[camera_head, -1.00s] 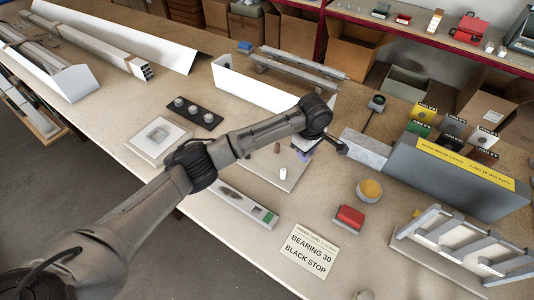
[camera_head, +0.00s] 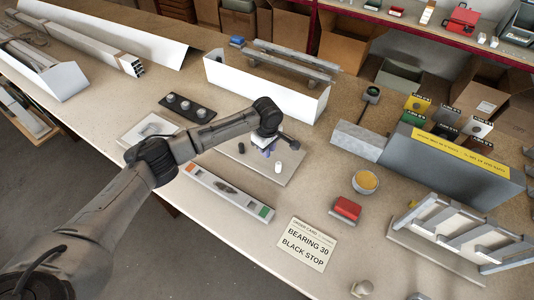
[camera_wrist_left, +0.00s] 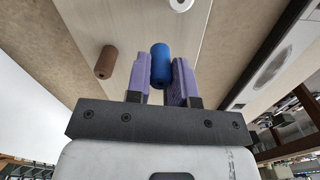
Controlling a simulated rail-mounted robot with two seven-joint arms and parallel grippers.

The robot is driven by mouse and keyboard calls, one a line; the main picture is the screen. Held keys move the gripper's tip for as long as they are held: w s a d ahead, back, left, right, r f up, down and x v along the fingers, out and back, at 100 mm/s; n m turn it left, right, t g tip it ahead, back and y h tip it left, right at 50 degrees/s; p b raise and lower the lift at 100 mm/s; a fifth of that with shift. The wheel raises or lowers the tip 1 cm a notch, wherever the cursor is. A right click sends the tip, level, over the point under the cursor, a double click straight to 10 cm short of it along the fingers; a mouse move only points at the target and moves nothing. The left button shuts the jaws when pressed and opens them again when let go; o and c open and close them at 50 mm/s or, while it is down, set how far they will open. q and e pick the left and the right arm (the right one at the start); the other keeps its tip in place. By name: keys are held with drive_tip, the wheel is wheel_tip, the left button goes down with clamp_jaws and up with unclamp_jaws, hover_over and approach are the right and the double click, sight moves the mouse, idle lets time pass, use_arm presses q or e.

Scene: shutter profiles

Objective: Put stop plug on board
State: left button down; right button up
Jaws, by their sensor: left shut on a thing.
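My left gripper (camera_head: 266,149) hangs low over the pale board (camera_head: 285,178) in the head view. In the left wrist view, its purple fingers (camera_wrist_left: 161,80) are shut on a blue plug (camera_wrist_left: 160,63). I cannot tell whether this plug touches the board. A white plug (camera_head: 280,168) stands on the board just in front of the gripper; its edge also shows at the top of the wrist view (camera_wrist_left: 180,4). A brown plug (camera_head: 241,147) stands to the gripper's left and shows in the wrist view (camera_wrist_left: 106,62). My right gripper is out of view.
A card (camera_head: 306,245) reads "BEARING 30" and "BLACK STOP". A level-like bar (camera_head: 228,193) lies in front of the board. A black strip with knobs (camera_head: 187,107) is left, a white channel (camera_head: 265,87) behind. A red block (camera_head: 345,209) and yellow-topped cup (camera_head: 365,182) stand right.

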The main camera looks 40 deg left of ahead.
use_arm(q)
wheel_tip(320, 180, down, 3)
idle(0.4)
drive_tip(key=c, duration=1)
unclamp_jaws()
drive_tip(key=shift+f, duration=0.1)
drive_tip(key=shift+r, duration=0.4)
wheel_tip(320, 180, up, 10)
drive_tip(key=shift+f+p, duration=0.2)
drive_tip(key=shift+p, duration=0.5)
drive_tip(key=shift+r, duration=0.95)
